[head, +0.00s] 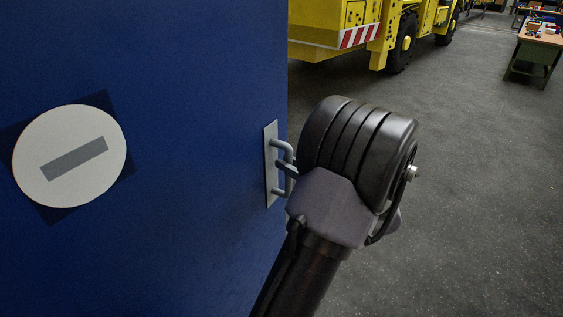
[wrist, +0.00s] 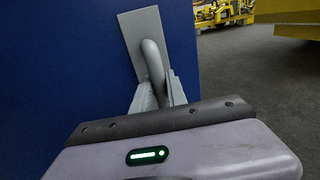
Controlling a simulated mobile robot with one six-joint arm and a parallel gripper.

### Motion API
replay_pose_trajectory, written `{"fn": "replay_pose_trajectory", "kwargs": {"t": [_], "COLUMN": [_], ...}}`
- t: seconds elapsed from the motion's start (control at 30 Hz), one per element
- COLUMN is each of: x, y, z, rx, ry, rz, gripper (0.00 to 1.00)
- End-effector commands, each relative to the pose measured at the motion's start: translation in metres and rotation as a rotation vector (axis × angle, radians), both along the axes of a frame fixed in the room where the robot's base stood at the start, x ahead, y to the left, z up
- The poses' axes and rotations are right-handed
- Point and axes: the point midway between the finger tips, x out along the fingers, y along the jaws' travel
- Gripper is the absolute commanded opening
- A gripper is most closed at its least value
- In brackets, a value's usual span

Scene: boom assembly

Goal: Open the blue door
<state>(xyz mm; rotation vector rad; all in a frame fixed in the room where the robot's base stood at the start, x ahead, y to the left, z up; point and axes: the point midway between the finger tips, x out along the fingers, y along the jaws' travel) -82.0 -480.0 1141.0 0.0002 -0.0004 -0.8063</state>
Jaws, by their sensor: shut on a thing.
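The blue door (head: 200,70) fills the left of the head view, and its free edge runs down near the middle. It carries a white round sign with a grey bar (head: 73,157). A metal pull handle (head: 289,152) on a grey plate (head: 270,165) sits near that edge. My gripper (head: 284,167) is shut on the handle, with its body partly hidden by my wrist. In the wrist view the two fingers (wrist: 160,93) stand on either side of the handle bar (wrist: 153,62), in front of the blue door (wrist: 70,60).
Past the door's edge there is open dark floor (head: 480,190). A yellow vehicle (head: 330,25) with a red and white striped panel stands at the back. A workbench (head: 535,50) with small items is at the far right.

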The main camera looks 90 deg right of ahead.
Motion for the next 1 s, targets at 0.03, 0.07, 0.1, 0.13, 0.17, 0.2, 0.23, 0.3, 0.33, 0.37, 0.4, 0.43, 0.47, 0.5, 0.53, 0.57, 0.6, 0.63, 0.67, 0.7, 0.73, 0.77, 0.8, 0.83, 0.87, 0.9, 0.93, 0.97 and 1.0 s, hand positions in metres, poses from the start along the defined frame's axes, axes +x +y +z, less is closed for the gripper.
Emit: {"fn": "replay_pose_trajectory", "kwargs": {"t": [0.03, 0.07, 0.1, 0.13, 0.17, 0.2, 0.23, 0.3, 0.33, 0.37, 0.4, 0.43, 0.47, 0.5, 0.53, 0.57, 0.6, 0.63, 0.67, 0.7, 0.73, 0.77, 0.8, 0.83, 0.87, 0.9, 0.93, 0.97, 1.0], "x": [-0.0013, -0.0020, -0.0029, -0.0035, -0.0040, -0.0045, -0.0047, -0.0052, -0.0053, -0.0053, -0.0054, -0.0054, -0.0053, -0.0053, -0.0054, -0.0054, -0.0054, -0.0054, -0.0053, -0.0053, -0.0053, -0.0053, -0.0053, -0.0053, -0.0052, -0.0052, -0.0052, -0.0052, -0.0052], "y": [0.0009, 0.0014, 0.0020, 0.0023, 0.0027, 0.0031, 0.0032, 0.0035, 0.0035, 0.0035, 0.0036, 0.0036, 0.0035, 0.0035, 0.0034, 0.0034, 0.0034, 0.0034, 0.0034, 0.0034, 0.0034, 0.0034, 0.0034, 0.0034, 0.0034, 0.0034, 0.0034, 0.0034, 0.0034], "z": [0.0007, 0.0007, 0.0007, 0.0006, 0.0006, 0.0006, 0.0006, 0.0006, 0.0006, 0.0006, 0.0007, 0.0007, 0.0007, 0.0007, 0.0007, 0.0007, 0.0008, 0.0008, 0.0008, 0.0008, 0.0008, 0.0007, 0.0007, 0.0007, 0.0006, 0.0006, 0.0006, 0.0006, 0.0006], "rx": [-0.001, -0.001, 0.000, 0.000, 0.000, 0.000, 0.000, 0.000, 0.000, 0.000, 0.000, -0.001, -0.001, -0.001, -0.001, -0.001, -0.001, -0.001, -0.001, -0.001, -0.001, -0.001, -0.001, -0.001, -0.001, -0.001, -0.001, -0.001, -0.001], "ry": [-0.001, -0.001, -0.001, -0.001, -0.001, -0.001, -0.001, -0.001, -0.001, -0.001, -0.001, -0.001, -0.001, -0.001, -0.001, -0.001, -0.001, -0.001, -0.001, -0.001, -0.001, -0.001, -0.001, -0.001, -0.001, -0.001, -0.001, -0.001, -0.001], "rz": [-0.004, -0.006, -0.008, -0.010, -0.011, -0.013, -0.014, -0.015, -0.015, -0.015, -0.015, -0.015, -0.015, -0.015, -0.015, -0.015, -0.015, -0.015, -0.015, -0.015, -0.015, -0.015, -0.015, -0.015, -0.015, -0.015, -0.015, -0.015, -0.015], "gripper": [0.00, 0.00, 0.00, 0.00, 0.00, 0.00, 0.00, 0.00, 0.00, 0.00, 0.00, 0.00, 0.00, 0.00, 0.00, 0.00, 0.00, 0.00, 0.20, 0.28, 0.34, 0.40, 0.40, 0.40, 0.40, 0.40, 0.40, 0.40, 0.40]}}
